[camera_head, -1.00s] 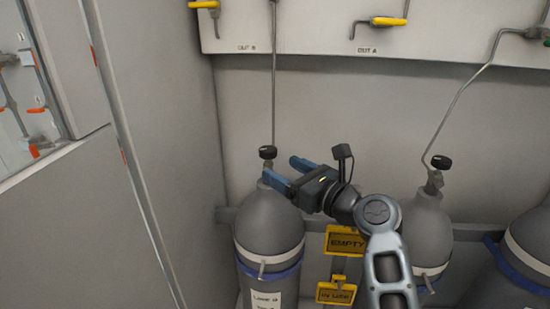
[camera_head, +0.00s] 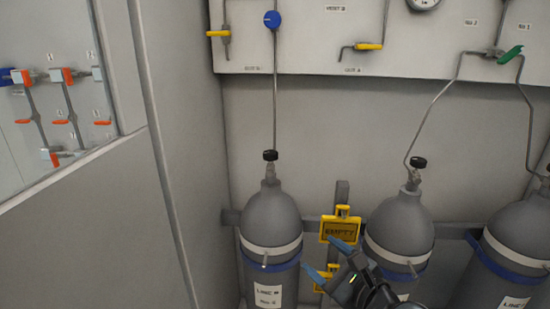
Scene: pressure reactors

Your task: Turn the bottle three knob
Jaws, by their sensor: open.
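Three grey gas bottles with black knobs show. The left bottle (camera_head: 270,220) has a knob (camera_head: 270,155) on its valve and a white label, whose number I cannot read surely. The middle bottle (camera_head: 400,222) has a knob (camera_head: 418,162), and the right bottle (camera_head: 515,240) is cut by the picture edge, with its knob (camera_head: 547,168) partly in view. I cannot tell which is bottle three. My gripper (camera_head: 329,259) is open and empty, its blue fingers apart, low between the left and middle bottles and below their knobs. It hides part of the middle bottle.
A yellow EMPTY sign (camera_head: 340,230) hangs between the left and middle bottles. Thin pipes rise from the bottles to a wall panel (camera_head: 310,40) with yellow, blue and green handles. A grey cabinet wall (camera_head: 90,230) stands on the left.

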